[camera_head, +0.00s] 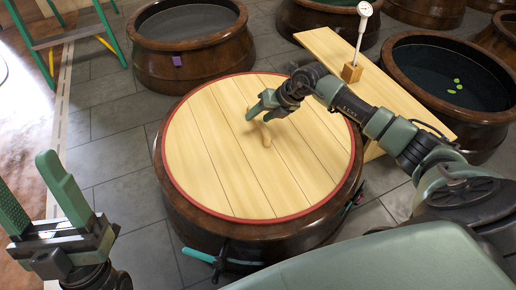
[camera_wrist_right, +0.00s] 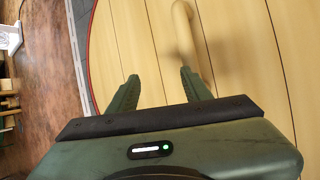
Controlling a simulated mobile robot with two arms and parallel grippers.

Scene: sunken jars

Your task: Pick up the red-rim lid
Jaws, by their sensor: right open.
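The red-rim lid (camera_head: 215,150) is a round lid of pale wooden planks with a red edge, lying on a brown jar (camera_head: 190,215) in the middle of the head view. A pale wooden knob (camera_head: 266,136) stands out of its middle. The lid (camera_wrist_right: 235,70) and its knob (camera_wrist_right: 181,22) also show in the right wrist view. My right gripper (camera_head: 259,113) is open and empty just above the lid, close to the knob; in the wrist view the knob is ahead of the fingertips (camera_wrist_right: 158,80). My left gripper (camera_head: 25,180) is open and empty at the lower left, away from the lid.
Right of the lid, a plank (camera_head: 415,105) lies across jars, with a dial gauge (camera_head: 364,10) on a wooden block. An open jar with dark liquid (camera_head: 435,75) holds green leaves. Another open jar (camera_head: 190,35) stands behind. A teal-handled tool (camera_head: 200,256) is at the front jar. Grey tiles lie left.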

